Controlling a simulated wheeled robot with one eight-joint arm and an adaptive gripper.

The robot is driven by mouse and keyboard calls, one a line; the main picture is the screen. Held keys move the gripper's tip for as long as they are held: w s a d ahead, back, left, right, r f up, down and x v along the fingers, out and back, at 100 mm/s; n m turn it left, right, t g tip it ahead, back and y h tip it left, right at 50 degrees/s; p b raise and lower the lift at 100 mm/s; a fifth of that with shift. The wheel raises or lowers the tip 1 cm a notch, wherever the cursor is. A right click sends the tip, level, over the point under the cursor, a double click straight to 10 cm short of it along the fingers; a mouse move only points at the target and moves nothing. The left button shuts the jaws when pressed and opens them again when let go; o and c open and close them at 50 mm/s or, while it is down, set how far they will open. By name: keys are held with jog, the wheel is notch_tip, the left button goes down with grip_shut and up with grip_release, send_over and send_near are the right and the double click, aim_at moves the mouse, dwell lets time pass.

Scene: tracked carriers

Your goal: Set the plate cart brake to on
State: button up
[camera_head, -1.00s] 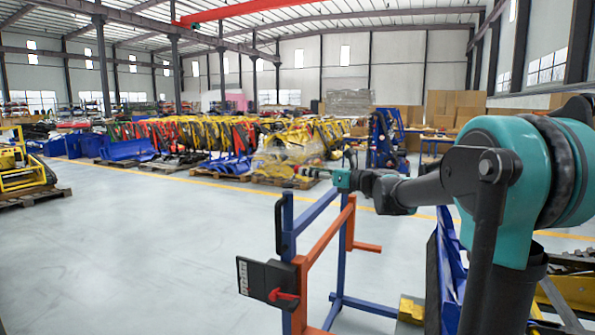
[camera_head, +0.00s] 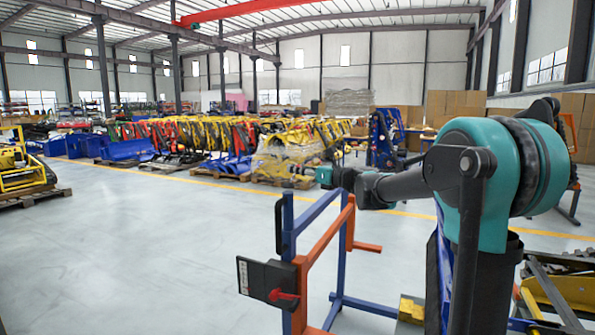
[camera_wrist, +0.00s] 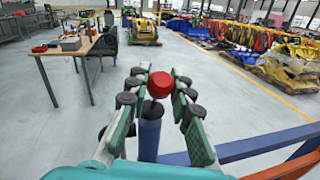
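The plate cart (camera_head: 345,240) is a blue and orange tube frame in the lower middle of the head view. On its left side a black box (camera_head: 258,279) with a white label carries a red lever (camera_head: 285,295), which points right. My gripper (camera_head: 292,171) is above the cart's near-left blue post, higher than the box. In the wrist view my gripper (camera_wrist: 158,84) is open, with its green-grey fingers spread. A round red knob (camera_wrist: 160,85) shows between the fingertips, above a blue post (camera_wrist: 149,138). I cannot tell whether the fingers touch it or whether it is the lever.
A black handle (camera_head: 279,226) stands on the cart's left post. A yellow block (camera_head: 411,308) is at the cart's right foot. A workbench (camera_wrist: 62,57) and chair show in the wrist view. Pallets of machine parts (camera_head: 290,158) stand behind. The floor left of the cart is clear.

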grip_shut()
jog(key=shift+w+a+r+n+g+h, duration=0.15)
jog(key=shift+w+a+r+g+h, duration=0.1)
jog(key=shift+a+g+h, duration=0.25)
jog(key=shift+w+a+r+n+g+h, duration=0.1)
jog(key=shift+a+r+n+g+h, duration=0.15)
jog(key=shift+a+h, duration=0.35)
jog(key=h, duration=0.1)
jog(key=a+g+h, duration=0.1)
jog(key=shift+w+a+h, duration=0.25)
jog(key=shift+w+h, duration=0.05)
jog(key=shift+w+a+f+n+g+h, duration=0.2)
jog(key=shift+a+g+h, duration=0.3)
jog(key=shift+h, duration=0.45)
jog(key=shift+w+a+f+n+g+h, duration=0.15)
jog(key=shift+w+a+g+h, duration=0.2)
jog(key=shift+a+h, duration=0.45)
jog(key=shift+w+a+f+n+g+h, duration=0.15)
jog(key=shift+a+g+h, duration=0.3)
jog(key=shift+h, duration=0.6)
jog(key=o, duration=0.7)
grip_release()
